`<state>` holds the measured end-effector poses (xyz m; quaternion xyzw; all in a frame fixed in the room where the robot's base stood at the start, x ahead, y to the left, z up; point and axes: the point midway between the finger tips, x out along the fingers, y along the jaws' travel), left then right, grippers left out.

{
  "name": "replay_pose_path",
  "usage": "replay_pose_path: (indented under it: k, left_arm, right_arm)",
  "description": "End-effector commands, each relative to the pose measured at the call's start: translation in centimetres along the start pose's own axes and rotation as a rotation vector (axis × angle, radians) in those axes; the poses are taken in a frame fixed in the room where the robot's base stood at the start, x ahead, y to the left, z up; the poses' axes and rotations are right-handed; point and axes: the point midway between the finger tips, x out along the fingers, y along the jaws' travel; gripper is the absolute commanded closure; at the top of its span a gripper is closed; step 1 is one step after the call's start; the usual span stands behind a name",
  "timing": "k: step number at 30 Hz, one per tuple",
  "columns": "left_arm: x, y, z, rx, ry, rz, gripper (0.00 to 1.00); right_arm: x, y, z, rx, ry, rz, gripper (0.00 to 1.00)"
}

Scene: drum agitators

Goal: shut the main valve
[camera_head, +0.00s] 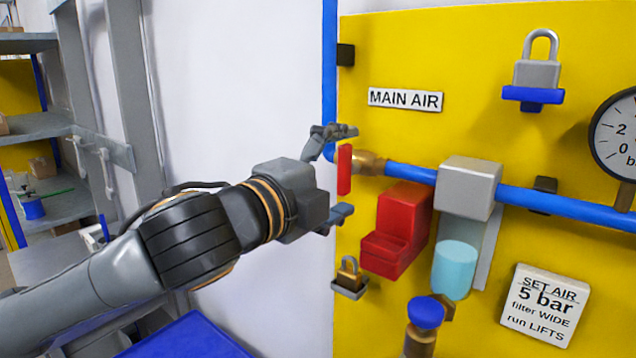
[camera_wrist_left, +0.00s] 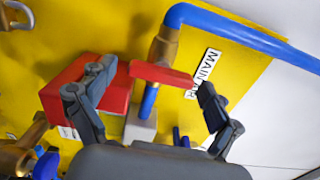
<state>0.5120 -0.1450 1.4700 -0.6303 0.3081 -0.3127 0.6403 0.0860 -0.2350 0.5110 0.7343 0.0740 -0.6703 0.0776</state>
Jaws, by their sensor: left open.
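The main valve is a brass body (camera_head: 369,163) on the blue pipe below the MAIN AIR label (camera_head: 405,99). Its red lever handle (camera_head: 344,170) stands upright in the head view, crosswise to the level pipe run. My left gripper (camera_head: 342,172) is open, with one finger above the handle and one below. In the left wrist view the handle (camera_wrist_left: 163,74) lies between the spread fingers of the left gripper (camera_wrist_left: 155,82), with the brass body (camera_wrist_left: 164,46) behind it. I cannot tell whether a finger touches the handle. My right gripper is not in view.
A red block (camera_head: 397,230), a grey filter unit (camera_head: 468,188) with a light blue bowl (camera_head: 456,270) and a small brass padlock (camera_head: 349,276) sit close right of and below the gripper. A gauge (camera_head: 617,138) and a grey padlock (camera_head: 537,72) are farther right. White wall (camera_head: 240,80) is left.

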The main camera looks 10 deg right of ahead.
Motion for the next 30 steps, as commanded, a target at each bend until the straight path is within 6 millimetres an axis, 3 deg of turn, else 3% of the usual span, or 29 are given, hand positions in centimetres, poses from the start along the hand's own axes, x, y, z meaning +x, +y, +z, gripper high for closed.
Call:
replay_pose_path:
  k: [9, 15, 21, 30]
  left_arm:
    - [-6.7, 0.0, 0.1, 0.002, -0.003, 0.000, 0.09]
    - [-9.8, 0.0, 0.1, 0.001, -0.002, 0.000, 0.09]
    - [-10.9, 0.1, 0.0, 0.000, -0.001, 0.002, 0.09]
    - [-10.9, 0.2, 0.1, -0.005, -0.002, 0.002, 0.09]
  right_arm:
    - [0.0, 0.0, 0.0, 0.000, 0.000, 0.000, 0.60]
    - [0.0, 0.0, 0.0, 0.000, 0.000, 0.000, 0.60]
    - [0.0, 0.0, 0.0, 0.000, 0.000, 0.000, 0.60]
    - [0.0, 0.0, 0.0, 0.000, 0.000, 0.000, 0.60]
